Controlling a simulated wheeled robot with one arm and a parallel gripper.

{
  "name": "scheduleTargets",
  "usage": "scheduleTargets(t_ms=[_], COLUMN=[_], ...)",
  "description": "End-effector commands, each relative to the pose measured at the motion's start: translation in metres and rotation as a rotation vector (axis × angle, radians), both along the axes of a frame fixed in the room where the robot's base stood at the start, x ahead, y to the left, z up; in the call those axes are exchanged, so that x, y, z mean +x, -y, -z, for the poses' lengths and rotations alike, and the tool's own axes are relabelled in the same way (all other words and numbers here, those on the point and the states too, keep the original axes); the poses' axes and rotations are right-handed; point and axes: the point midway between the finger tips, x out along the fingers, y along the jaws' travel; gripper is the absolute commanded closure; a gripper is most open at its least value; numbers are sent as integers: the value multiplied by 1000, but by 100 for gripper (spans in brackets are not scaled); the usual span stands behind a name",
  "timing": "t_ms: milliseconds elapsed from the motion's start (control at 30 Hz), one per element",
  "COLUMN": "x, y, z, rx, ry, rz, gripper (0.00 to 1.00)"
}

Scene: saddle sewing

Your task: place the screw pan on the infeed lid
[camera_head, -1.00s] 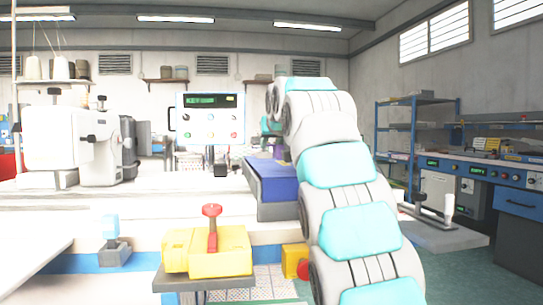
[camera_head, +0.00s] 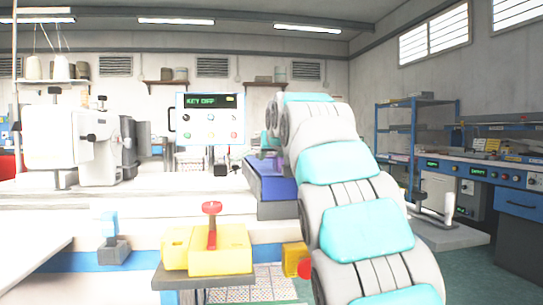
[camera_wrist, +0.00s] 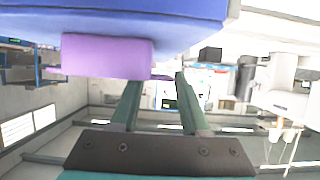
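A purple block-shaped thing, which I take for the screw pan (camera_wrist: 105,55), rests against the top of a blue box in the wrist view, which shows the room upside down. The blue box, which I take for the infeed lid (camera_wrist: 120,15), also shows in the head view (camera_head: 277,188). My gripper (camera_wrist: 158,78) has its two fingers apart, with background showing between them. The left fingertip overlaps the purple thing's right part in the picture; contact cannot be told. The right fingertip is clear of its main body. In the head view my arm hides the gripper.
A yellow block with a red-topped lever (camera_head: 212,235) sits on a small stand at front. A control panel (camera_head: 210,120) stands behind the bench. A white sewing machine (camera_head: 60,138) is at left. A blue shelf rack (camera_head: 410,140) and console bench (camera_head: 490,175) are at right.

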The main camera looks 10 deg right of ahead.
Motion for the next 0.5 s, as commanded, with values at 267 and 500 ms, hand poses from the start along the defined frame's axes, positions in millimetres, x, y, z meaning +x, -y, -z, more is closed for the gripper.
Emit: scheduleTargets(t_ms=[267,500], x=[0,0], y=[0,0], z=[0,-4], rx=[0,0], ry=[0,1], rz=[0,0], gripper=[34,34])
